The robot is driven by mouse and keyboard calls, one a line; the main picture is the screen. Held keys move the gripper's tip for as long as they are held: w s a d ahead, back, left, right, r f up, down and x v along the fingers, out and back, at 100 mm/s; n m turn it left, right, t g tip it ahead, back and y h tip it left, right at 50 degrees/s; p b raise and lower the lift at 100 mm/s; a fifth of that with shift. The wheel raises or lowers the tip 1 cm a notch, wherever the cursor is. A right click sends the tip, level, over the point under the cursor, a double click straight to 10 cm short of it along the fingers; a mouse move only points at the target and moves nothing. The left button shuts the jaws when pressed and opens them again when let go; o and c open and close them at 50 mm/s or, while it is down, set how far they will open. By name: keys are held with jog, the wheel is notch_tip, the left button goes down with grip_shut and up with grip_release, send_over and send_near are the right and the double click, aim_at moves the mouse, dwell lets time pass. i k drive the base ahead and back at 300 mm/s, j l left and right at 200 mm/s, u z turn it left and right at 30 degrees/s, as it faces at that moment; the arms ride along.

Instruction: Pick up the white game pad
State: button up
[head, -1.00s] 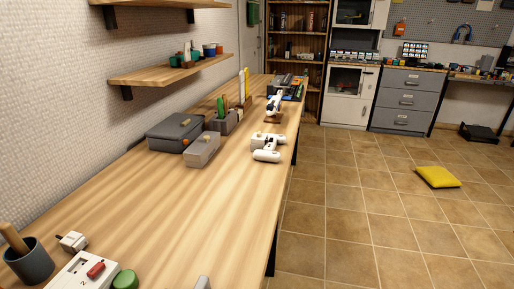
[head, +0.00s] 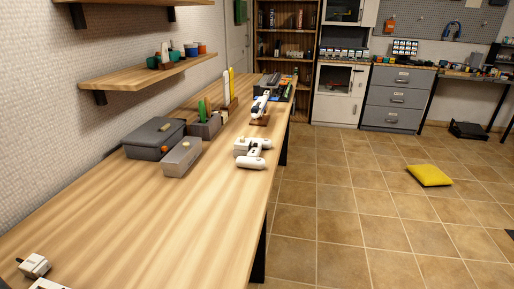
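A white game pad (head: 250,161) with rounded grips lies on the wooden workbench (head: 150,215), near its right edge. A grey patch shows on its upper left part.
Left of the pad sit a grey box (head: 182,157) and a dark grey toolbox (head: 154,138). An organizer (head: 204,126) and a small model on a stand (head: 260,108) are behind. A wall shelf (head: 150,76) overhangs. The tiled floor is open, with a yellow cushion (head: 429,175).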

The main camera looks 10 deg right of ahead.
aim_at(250, 160)
jog(key=i+l+u, duration=0.15)
jog(key=i+l, duration=0.2)
jog(key=i+l+u, duration=0.1)
jog(key=i+l, duration=0.2)
jog(key=l, duration=0.15)
jog(key=i+l+u, duration=0.15)
jog(key=i+l, duration=0.15)
jog(key=l, duration=0.15)
